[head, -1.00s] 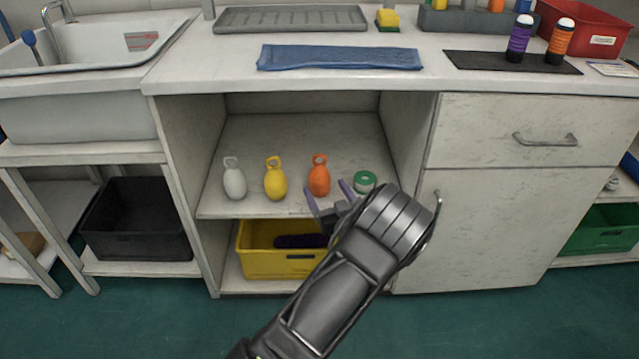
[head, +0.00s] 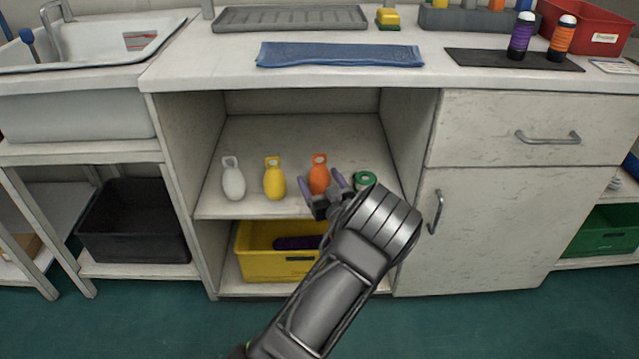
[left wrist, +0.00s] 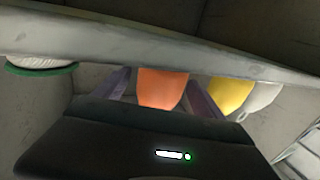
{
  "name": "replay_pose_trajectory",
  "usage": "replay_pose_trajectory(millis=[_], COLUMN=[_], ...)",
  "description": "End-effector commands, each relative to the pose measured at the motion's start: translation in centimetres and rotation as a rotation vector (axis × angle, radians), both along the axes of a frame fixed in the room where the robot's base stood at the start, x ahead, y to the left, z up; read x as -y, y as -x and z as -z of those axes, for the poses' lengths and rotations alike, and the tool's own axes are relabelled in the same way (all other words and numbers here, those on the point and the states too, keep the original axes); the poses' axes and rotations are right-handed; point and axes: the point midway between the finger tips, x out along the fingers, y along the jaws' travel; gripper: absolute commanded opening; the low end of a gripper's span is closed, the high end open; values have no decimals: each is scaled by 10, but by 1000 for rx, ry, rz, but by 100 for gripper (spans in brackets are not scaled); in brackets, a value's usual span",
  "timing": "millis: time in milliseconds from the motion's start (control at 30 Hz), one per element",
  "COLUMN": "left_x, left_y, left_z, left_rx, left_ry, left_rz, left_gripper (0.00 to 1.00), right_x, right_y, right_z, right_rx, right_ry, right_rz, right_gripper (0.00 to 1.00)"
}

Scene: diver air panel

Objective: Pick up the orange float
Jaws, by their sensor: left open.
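The orange float (head: 319,172) stands upright on the shelf inside the open cabinet, right of the yellow float (head: 274,180) and the white float (head: 233,180). My left gripper (head: 321,180) is open, its purple fingers in front of the orange float and overlapping its lower part in the head view. My right gripper is not in view.
The shelf front edge (head: 240,213) runs beneath the floats. A yellow bin (head: 262,262) stands below. The cabinet door (head: 500,230) closes off the right side.

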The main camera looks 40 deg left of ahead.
Motion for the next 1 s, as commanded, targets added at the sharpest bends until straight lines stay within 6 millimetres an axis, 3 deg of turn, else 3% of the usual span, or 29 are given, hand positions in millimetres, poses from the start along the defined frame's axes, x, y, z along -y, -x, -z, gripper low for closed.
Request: replay_pose_trajectory(millis=[100,900,1000], left_x=[0,0,0], left_y=[0,0,0], left_z=[0,0,0], left_rx=[0,0,1], left_ry=[0,0,-1], left_rz=[0,0,0], left_gripper=[78,13,10], right_x=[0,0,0], right_y=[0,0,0], right_z=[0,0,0], right_rx=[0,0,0], right_ry=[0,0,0], right_rz=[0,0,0], right_gripper=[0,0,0])
